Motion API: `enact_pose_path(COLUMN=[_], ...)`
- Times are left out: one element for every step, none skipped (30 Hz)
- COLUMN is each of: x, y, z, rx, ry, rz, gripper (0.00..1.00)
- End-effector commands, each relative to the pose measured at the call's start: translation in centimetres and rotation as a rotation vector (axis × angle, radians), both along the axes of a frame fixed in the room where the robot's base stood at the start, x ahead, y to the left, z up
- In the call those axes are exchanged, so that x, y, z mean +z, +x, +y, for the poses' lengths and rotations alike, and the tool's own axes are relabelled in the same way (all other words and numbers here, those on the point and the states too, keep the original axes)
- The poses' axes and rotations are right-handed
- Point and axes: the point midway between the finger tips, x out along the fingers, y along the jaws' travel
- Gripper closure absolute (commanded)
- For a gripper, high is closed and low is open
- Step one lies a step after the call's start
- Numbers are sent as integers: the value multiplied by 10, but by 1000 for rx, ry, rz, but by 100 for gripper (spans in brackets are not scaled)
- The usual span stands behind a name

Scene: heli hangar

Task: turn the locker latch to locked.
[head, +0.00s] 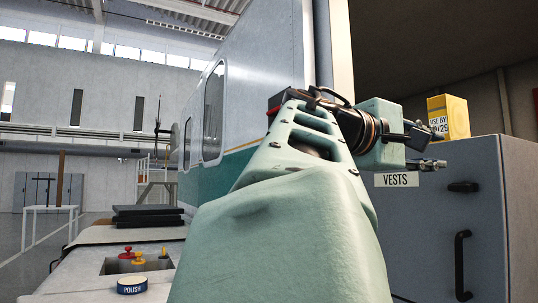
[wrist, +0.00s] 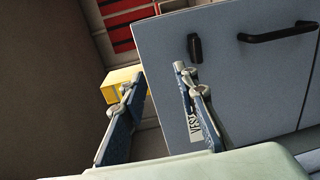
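The grey locker (head: 440,225) stands at the right in the head view, with a "VESTS" label (head: 394,180). Its dark latch (head: 464,187) lies horizontally, across the line of the upright door handle (head: 463,265) below it. In the wrist view, which is turned, the latch (wrist: 194,47) is just beyond the right fingertip and the handle (wrist: 280,32) is farther right. My gripper (head: 432,150) is open and empty, left of and above the latch in the head view. The wrist view shows both fingers of my gripper (wrist: 155,80) apart, with no visible contact with the latch.
A yellow box (head: 448,117) stands on top of the locker. At lower left, a worktop holds a "POLISH" tin (head: 132,286), red and yellow knobbed pieces (head: 138,258) and dark flat cases (head: 147,215). A helicopter body (head: 210,130) rises behind my arm.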

Motion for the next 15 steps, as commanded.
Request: enact_pose_path(x=[0, 0, 0, 0, 0, 0, 0, 0, 0, 0, 0, 0, 0, 0, 0], y=[-1, -2, -4, -4, -5, -6, -7, -8, -9, -10, -10, -11, -12, -12, -13], z=[4, 6, 8, 10, 12, 15, 16, 18, 21, 23, 25, 28, 29, 30, 31], rx=[1, 1, 0, 0, 1, 1, 0, 0, 0, 0, 0, 1, 1, 1, 1], ry=[-1, -1, -1, -1, -1, 0, 0, 0, 0, 0, 0, 0, 0, 0, 1], rz=[0, 0, 0, 0, 0, 0, 0, 0, 0, 0, 0, -1, -1, -1, -1], gripper=[72, 72, 72, 72, 72, 72, 72, 72, 72, 72, 72, 72, 72, 72, 72])
